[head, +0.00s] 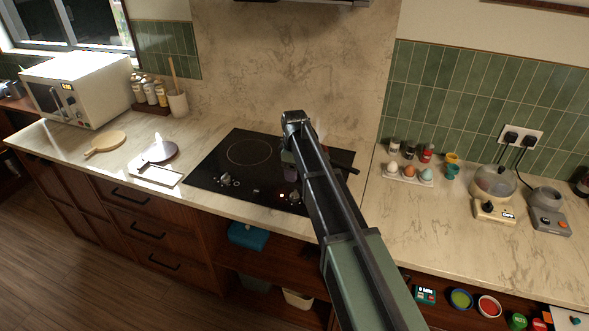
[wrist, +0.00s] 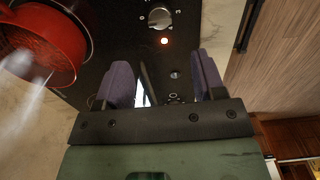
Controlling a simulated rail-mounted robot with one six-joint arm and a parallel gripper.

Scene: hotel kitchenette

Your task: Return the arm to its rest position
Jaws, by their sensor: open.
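My arm reaches from the lower right over the black cooktop (head: 215,175) in the head view. My gripper (head: 290,173) is low over the cooktop's front half, partly hidden by my arm. In the wrist view its two purple fingers (wrist: 165,82) stand apart, with a gap between them. A thin dark bar and a pale strip show in that gap; I cannot tell what they are or whether anything touches the fingers. A red pot (wrist: 70,35) is at the upper left of the wrist view, apart from the fingers. My arm hides most of it in the head view.
Control knobs (wrist: 160,18) are close to my gripper. A dark handle (head: 351,170) sticks out right of my arm. Counter between is partly clear.

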